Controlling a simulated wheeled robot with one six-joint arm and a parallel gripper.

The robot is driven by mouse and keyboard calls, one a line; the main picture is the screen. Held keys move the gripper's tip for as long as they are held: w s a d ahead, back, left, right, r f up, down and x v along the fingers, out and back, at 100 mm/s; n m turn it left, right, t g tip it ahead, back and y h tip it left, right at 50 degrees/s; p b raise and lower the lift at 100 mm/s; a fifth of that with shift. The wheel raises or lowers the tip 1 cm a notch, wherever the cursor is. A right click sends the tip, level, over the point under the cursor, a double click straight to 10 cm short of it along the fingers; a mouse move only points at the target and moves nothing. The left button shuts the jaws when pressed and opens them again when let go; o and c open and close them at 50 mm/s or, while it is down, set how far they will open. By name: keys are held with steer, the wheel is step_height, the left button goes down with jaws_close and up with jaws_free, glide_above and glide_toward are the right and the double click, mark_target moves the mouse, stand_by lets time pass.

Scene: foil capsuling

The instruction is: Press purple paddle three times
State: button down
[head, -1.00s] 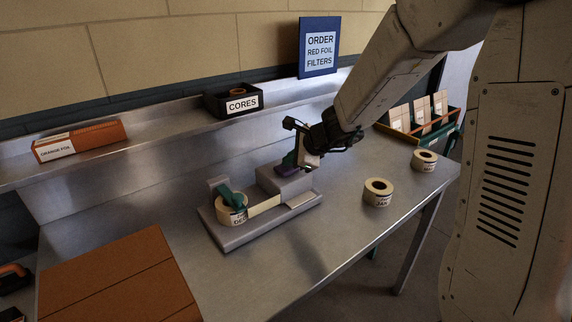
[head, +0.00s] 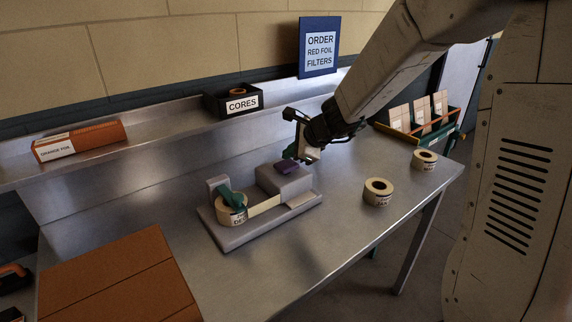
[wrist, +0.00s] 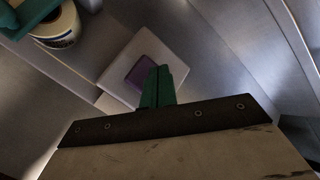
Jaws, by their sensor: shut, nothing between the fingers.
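The purple paddle (head: 286,167) sits on top of the grey block of the label dispenser (head: 262,221). In the wrist view the purple paddle (wrist: 146,72) shows just beyond my fingertips, partly covered by them. My gripper (head: 293,156) is shut and empty, held above and slightly behind the paddle, apart from it as far as the head view shows. Its green fingers (wrist: 160,84) are together in the wrist view. A label roll (head: 232,212) sits on the dispenser's left end under a green arm, with its strip running to the block.
Two label rolls (head: 378,191) (head: 424,160) stand to the right on the metal bench. A bin marked CORES (head: 232,102) and an orange foil box (head: 80,140) are on the back shelf. A packet crate (head: 418,125) stands at the far right.

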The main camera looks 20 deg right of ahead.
mark_target(289, 166)
steer(key=shift+r, duration=2.55)
steer(key=shift+s+a+n, duration=0.1)
steer(key=shift+a+n, duration=0.05)
steer(key=shift+n, duration=0.15)
steer(key=s+a+f+n+g, duration=0.1)
steer(key=s+n+g, duration=0.2)
steer(key=s+n, duration=0.45)
steer(key=s+a+n+g, duration=0.25)
steer(key=s+n, duration=0.25)
steer(key=s, duration=0.5)
steer(key=s+d+r+n+h, duration=0.1)
steer(key=s+d+n, duration=0.1)
steer(key=s, duration=0.4)
steer(key=s+d+r+n+g+h, duration=0.1)
steer(key=s+d+n+h, duration=0.1)
steer(key=s, duration=0.5)
steer(key=s+d+r+n+h, duration=0.1)
steer(key=s+d+n, duration=0.1)
steer(key=s+n, duration=0.2)
steer(key=shift+s+r+h, duration=0.3)
steer(key=shift+s, duration=0.9)
steer(key=shift+d, duration=0.1)
